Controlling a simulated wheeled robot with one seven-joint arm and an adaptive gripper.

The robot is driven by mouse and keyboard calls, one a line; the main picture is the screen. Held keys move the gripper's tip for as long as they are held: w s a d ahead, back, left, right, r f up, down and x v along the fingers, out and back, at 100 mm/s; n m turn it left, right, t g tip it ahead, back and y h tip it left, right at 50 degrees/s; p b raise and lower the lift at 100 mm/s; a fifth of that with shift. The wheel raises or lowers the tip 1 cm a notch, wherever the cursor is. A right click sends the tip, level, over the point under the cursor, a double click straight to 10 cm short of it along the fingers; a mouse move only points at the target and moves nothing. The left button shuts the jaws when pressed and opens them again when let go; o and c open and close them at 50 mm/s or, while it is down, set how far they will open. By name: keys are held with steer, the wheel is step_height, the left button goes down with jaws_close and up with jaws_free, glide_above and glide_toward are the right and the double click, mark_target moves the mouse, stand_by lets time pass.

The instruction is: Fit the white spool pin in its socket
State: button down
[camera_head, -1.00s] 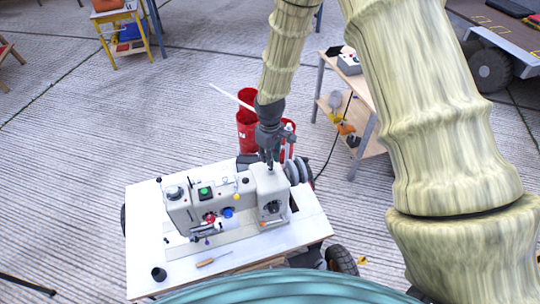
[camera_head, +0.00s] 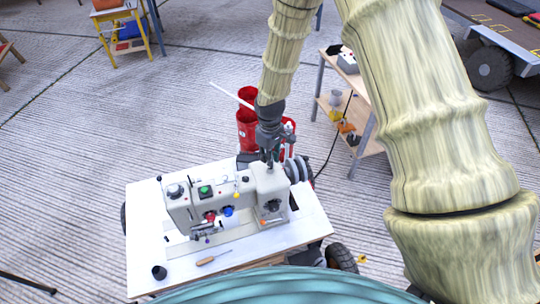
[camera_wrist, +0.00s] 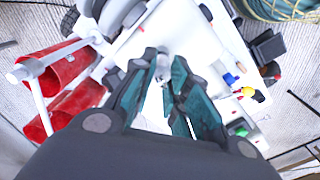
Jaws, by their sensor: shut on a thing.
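The white sewing machine (camera_head: 232,190) stands on a white-topped table (camera_head: 150,235). My gripper (camera_head: 270,162) points down at the top of the machine's right end, near the grey handwheel (camera_head: 293,170). In the wrist view my gripper (camera_wrist: 166,58) has its teal fingers close together, with a small pale piece, seemingly the white spool pin (camera_wrist: 164,66), between their tips. The fingers hide most of the pin. The socket cannot be made out, and I cannot tell whether the pin touches the machine.
A screwdriver (camera_head: 213,258) and a small black cup (camera_head: 159,272) lie at the table's front left. Red bins (camera_head: 246,130) stand behind the machine. A wooden shelf unit (camera_head: 352,110) is at the back right. Coloured knobs and a green switch (camera_head: 205,190) are on the machine.

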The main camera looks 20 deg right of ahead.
steer(key=shift+f, duration=0.15)
stand_by(0.3)
steer(key=c, duration=1.3)
jaws_free()
step_height(320, 180, up, 12)
steer(key=shift+f, duration=0.1)
steer(key=shift+d, duration=0.1)
